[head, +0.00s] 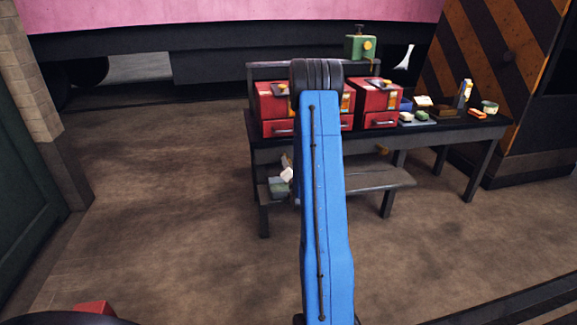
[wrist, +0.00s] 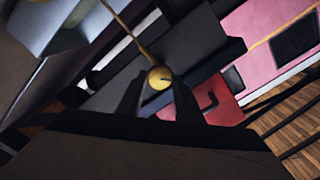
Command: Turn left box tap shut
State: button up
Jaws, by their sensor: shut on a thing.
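The left red box (head: 274,107) stands on the dark bench, its middle hidden behind my blue arm. A small yellow part shows on its top left. The right red box (head: 380,104) stands beside it, with a brass-coloured fitting on top. In the wrist view, my gripper (wrist: 160,84) has its two dark fingers closed around a round brass knob (wrist: 160,76) at the end of a thin brass rod, which looks like the tap handle. A red surface (wrist: 218,98) lies just beyond the right finger. My gripper is hidden in the head view.
The bench (head: 450,131) carries several small items to the right of the boxes. A low bench (head: 370,178) stands in front. The floor (head: 150,190) to the left is clear.

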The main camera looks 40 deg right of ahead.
jog(key=shift+s+f+m, duration=0.1)
jog(key=shift+f+m, duration=0.05)
jog(key=shift+m, duration=2)
jog(key=shift+f+m, duration=0.1)
jog(key=shift+m, duration=2.05)
jog(key=o, duration=1)
